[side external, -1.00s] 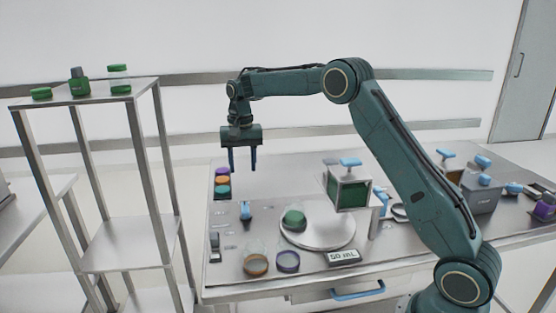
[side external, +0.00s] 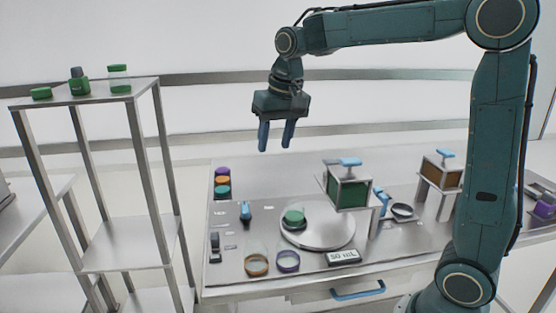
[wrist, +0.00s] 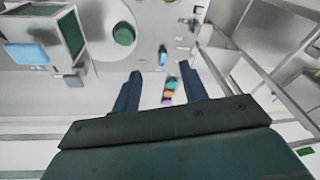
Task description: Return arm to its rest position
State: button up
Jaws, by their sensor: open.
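My gripper (side external: 276,136) hangs fingers-down, open and empty, high above the back of the steel table (side external: 400,240) in the side external view. Its two blue fingers are apart with nothing between them. In the wrist view my gripper (wrist: 157,86) shows both fingers spread over the table, with the row of coloured caps beyond them. My arm is raised and bent, with its upper link close to upright.
A steel shelf (side external: 128,258) at left holds green-capped containers on top. On the table are a round plate (side external: 330,236) with a green-lidded jar (side external: 294,217), a green-windowed dispenser (side external: 348,194), coloured caps (side external: 222,181) and a "50 mL" label (side external: 343,256). Air around the gripper is clear.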

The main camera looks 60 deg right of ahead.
jog(key=s+a+f+n+t, duration=0.1)
jog(key=s+a+f+n, duration=0.1)
jog(key=s, duration=0.9)
jog(key=s+a+f+n+t, duration=0.2)
jog(key=s+n, duration=0.1)
jog(key=s, duration=0.8)
jog(key=shift+s, duration=0.35)
